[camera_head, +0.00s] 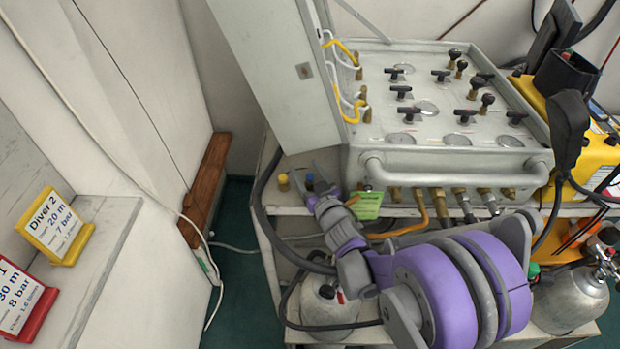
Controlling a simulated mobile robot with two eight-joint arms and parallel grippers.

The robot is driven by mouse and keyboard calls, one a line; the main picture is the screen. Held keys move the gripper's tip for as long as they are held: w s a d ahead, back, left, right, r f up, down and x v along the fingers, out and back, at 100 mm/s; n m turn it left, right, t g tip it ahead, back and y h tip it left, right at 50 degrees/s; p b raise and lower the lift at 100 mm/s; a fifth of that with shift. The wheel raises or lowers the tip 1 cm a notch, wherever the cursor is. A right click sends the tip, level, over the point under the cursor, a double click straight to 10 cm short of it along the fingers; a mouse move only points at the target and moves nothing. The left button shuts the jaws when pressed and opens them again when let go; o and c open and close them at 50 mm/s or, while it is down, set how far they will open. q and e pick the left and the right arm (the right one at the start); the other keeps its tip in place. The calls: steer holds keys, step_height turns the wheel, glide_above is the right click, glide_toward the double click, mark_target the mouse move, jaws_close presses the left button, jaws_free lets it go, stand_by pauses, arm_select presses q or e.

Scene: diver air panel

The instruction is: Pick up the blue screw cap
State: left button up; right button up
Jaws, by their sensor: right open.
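The small blue screw cap (309,181) is on the grey cart top, left of the air panel (440,105). A yellow cap (283,182) stands just left of it. My right gripper (319,183) is open and reaches in from the lower right. Its fingertips are close to the blue cap, and one finger partly hides it. I cannot tell whether they touch it. My left gripper is not in view.
The panel's front handle (455,167) and brass fittings (418,195) are right of my gripper. A green tag (367,205) hangs close to it. A black hose (258,195) curves round the cart's left corner. Gas cylinders (330,303) stand below.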

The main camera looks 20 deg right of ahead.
steer(key=shift+w, duration=0.4)
steer(key=shift+s, duration=0.1)
jaws_close()
steer(key=shift+r, duration=0.1)
